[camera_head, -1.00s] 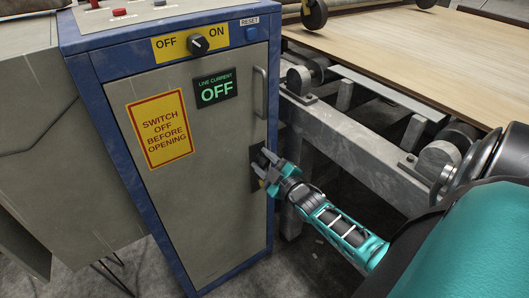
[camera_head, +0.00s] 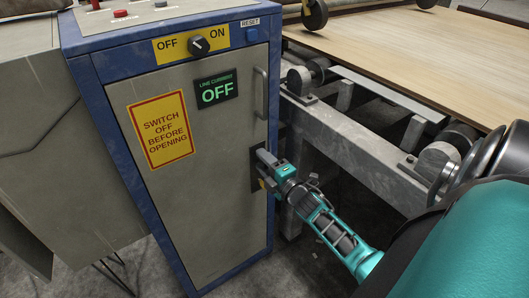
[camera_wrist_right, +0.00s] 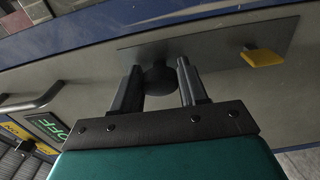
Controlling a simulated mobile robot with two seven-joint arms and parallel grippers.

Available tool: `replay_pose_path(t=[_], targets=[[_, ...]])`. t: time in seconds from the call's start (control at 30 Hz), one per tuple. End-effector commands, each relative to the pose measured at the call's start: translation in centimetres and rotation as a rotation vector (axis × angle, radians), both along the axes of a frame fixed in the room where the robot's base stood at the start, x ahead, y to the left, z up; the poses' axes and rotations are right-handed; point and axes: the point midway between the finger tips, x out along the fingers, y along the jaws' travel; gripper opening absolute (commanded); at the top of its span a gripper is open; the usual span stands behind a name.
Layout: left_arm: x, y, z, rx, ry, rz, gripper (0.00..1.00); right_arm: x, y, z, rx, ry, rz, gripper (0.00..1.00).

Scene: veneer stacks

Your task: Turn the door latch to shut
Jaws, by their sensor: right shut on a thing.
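The cabinet door (camera_head: 205,215) is grey and closed, in a blue frame. The latch is a dark plate (camera_head: 257,185) near the door's right edge, with a round black knob (camera_wrist_right: 158,78) on it. My right gripper (camera_head: 264,160) is at the latch; in the wrist view the two fingers (camera_wrist_right: 158,84) stand on either side of the knob, shut on it. A yellow piece (camera_wrist_right: 263,57) sticks out from the plate beside the gripper. In the head view the gripper hides the knob. My left gripper is not in view.
The rotary switch (camera_head: 199,45) lies between OFF and ON, and the display (camera_head: 216,90) reads OFF. A door handle (camera_head: 261,92) is above the latch. A roller conveyor frame (camera_head: 360,145) with a wooden sheet (camera_head: 430,50) stands close on the right.

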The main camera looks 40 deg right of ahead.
Motion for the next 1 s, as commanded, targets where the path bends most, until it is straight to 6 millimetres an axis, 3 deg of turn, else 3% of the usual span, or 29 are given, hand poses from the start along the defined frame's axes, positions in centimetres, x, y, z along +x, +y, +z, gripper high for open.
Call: replay_pose_path(t=[0.6,0.63,0.83,1.0], targets=[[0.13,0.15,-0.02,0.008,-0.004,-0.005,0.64,0.0,0.0,-0.02,-0.044,0.006,0.0,0.13],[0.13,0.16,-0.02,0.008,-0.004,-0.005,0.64,0.0,0.0,-0.02,-0.044,0.006,0.0,0.45],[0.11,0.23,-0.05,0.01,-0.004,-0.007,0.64,0.0,-0.01,-0.01,-0.043,0.005,0.0,0.64],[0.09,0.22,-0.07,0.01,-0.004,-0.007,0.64,0.0,-0.01,0.0,-0.042,0.005,0.0,0.64]])
